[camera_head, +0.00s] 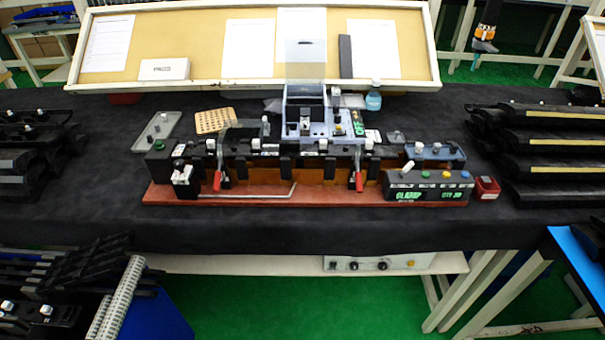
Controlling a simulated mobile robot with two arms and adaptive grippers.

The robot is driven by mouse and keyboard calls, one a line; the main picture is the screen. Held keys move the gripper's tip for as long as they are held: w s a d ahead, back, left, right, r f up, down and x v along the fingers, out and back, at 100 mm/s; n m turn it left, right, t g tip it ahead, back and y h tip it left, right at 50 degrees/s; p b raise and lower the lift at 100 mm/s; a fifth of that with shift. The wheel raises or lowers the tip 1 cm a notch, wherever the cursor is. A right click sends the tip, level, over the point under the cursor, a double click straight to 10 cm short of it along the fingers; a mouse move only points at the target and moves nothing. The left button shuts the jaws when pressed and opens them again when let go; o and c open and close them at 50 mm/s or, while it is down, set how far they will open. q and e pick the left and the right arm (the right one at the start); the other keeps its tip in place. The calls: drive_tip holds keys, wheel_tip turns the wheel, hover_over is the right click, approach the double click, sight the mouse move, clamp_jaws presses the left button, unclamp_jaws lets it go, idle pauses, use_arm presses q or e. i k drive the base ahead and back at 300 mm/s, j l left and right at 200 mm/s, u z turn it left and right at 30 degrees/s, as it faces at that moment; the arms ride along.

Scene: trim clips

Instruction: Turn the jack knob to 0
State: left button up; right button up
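A black clamp fixture (270,160) stands on a red-brown base (330,196) on the dark-covered table. Its front right box (430,188) has green lettering, coloured buttons and a small white lever (408,167) on top. A pale control panel (378,263) under the table's front edge carries dark knobs, including a middle one (382,266). I cannot tell which control is the jack knob, and no knob setting is readable. Neither of my grippers is in view.
Black trim parts are stacked at the left (35,150) and right (550,155) of the table. A grey tray (157,131), a perforated tan board (214,121), a blue bottle (374,98) and a red box (486,187) lie around the fixture. Green floor (300,305) shows in front.

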sight(179, 165)
drive_tip(key=i+l+u, duration=0.1)
drive_tip(key=u, duration=0.3)
drive_tip(key=l+u, duration=0.4)
drive_tip(key=i+l+u, duration=0.1)
drive_tip(key=u, duration=0.3)
drive_tip(key=l, duration=0.1)
